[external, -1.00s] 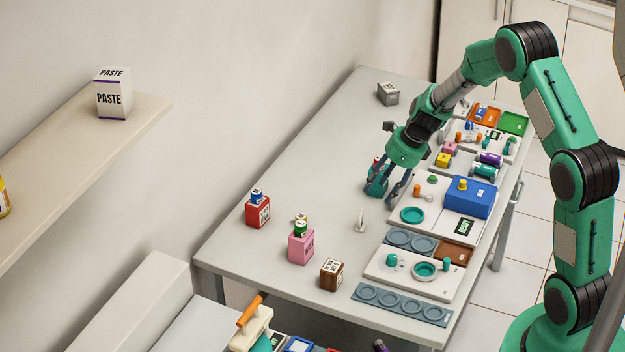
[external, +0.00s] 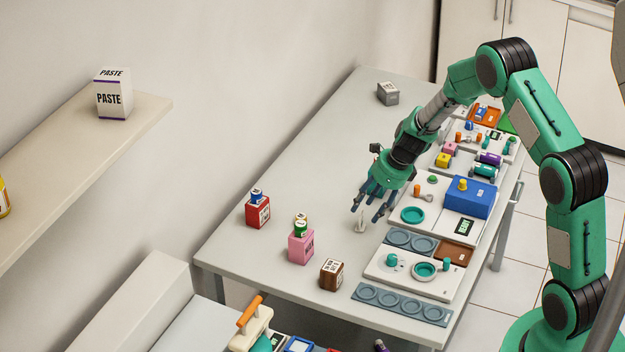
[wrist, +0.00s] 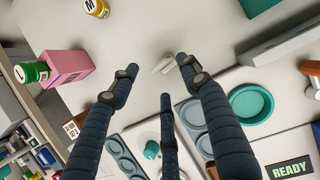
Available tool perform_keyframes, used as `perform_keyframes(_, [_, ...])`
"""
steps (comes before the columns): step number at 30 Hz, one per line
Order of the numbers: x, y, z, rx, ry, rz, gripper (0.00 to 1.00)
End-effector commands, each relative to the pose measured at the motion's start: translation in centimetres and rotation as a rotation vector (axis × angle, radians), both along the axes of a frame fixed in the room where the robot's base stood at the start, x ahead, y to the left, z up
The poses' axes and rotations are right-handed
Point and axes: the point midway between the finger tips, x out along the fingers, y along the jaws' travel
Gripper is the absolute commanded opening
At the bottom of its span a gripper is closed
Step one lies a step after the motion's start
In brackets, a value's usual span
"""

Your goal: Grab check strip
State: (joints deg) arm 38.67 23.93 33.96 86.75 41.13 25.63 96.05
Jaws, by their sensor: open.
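The check strip appears to be the small pale upright piece (external: 360,225) on the grey table, left of the dark round-welled plates. In the wrist view the pale piece (wrist: 163,64) lies between and just beyond the spread fingertips. My gripper (external: 373,211) is open and empty, pointing down just above and beside the piece. In the wrist view its dark fingers (wrist: 157,72) are spread apart, with a third finger low in the middle. I cannot tell whether any finger touches the piece.
A pink box with a green-capped bottle (external: 301,247), a red box (external: 257,212) and a brown box (external: 331,275) stand to the left and front. A white tray with a teal dish (external: 412,215) and a blue box (external: 468,200) lies to the right.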

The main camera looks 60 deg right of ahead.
Motion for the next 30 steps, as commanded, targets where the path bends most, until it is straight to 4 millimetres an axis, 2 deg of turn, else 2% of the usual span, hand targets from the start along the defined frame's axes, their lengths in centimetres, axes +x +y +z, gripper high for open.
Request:
perform_keyframes(13, [0.2,0.0,-0.5,0.000,0.000,0.000,0.47])
perform_keyframes(24, [1.9,0.0,-4.1,0.000,0.001,-0.001,0.47])
perform_keyframes(30, [2.3,0.1,-4.8,0.000,0.000,0.000,0.47])
